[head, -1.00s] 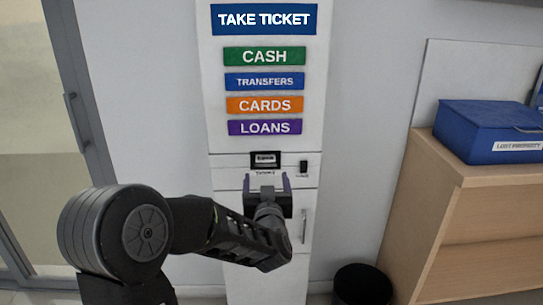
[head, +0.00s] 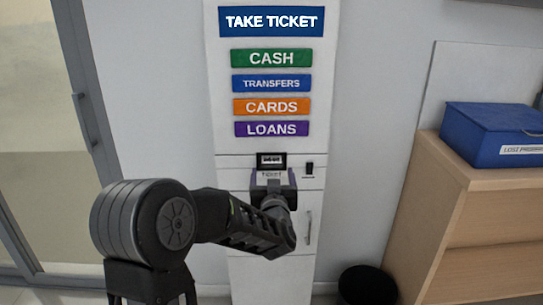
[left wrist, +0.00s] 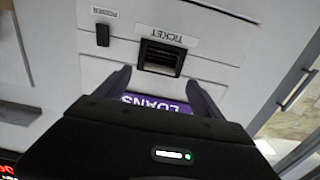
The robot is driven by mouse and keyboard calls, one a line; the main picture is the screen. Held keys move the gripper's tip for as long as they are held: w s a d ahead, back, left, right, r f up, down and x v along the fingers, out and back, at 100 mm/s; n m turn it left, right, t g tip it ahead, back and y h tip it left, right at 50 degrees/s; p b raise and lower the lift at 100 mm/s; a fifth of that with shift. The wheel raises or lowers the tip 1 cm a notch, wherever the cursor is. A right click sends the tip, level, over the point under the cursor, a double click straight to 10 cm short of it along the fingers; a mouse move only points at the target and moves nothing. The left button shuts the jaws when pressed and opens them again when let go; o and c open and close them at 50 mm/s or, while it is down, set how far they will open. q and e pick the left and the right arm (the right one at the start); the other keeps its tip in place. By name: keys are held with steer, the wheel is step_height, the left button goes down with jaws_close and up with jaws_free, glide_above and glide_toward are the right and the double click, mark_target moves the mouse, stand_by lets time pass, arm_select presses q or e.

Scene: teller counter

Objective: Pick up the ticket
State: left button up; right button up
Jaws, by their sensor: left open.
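The ticket machine is a tall white kiosk (head: 222,110) with a dark ticket slot (head: 271,160). A small pale, printed piece that looks like the ticket (head: 271,159) shows in the slot. In the left wrist view, which is upside down, the slot (left wrist: 162,57) lies just beyond the open fingertips. Nothing is between the fingers; the LOANS button (left wrist: 157,103) shows behind them. I cannot make out a ticket clearly there. My right gripper is not in view.
A small dark switch (head: 309,168) sits right of the slot, and a door handle (head: 308,227) lower down. A black bin (head: 367,285) stands at the lower right. A wooden shelf unit (head: 470,180) holds a blue lost property box (head: 507,133). A glass door stands left.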

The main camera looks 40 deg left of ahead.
arm_select(q)
steer(key=x, duration=0.4)
steer(key=shift+w+a+p, duration=0.15)
steer(key=shift+p, duration=0.25)
steer(key=c, duration=1.4)
steer(key=shift+c, duration=0.3)
steer(key=b+v, duration=0.4)
steer(key=v, duration=1.4)
steer(key=shift+r, duration=0.15)
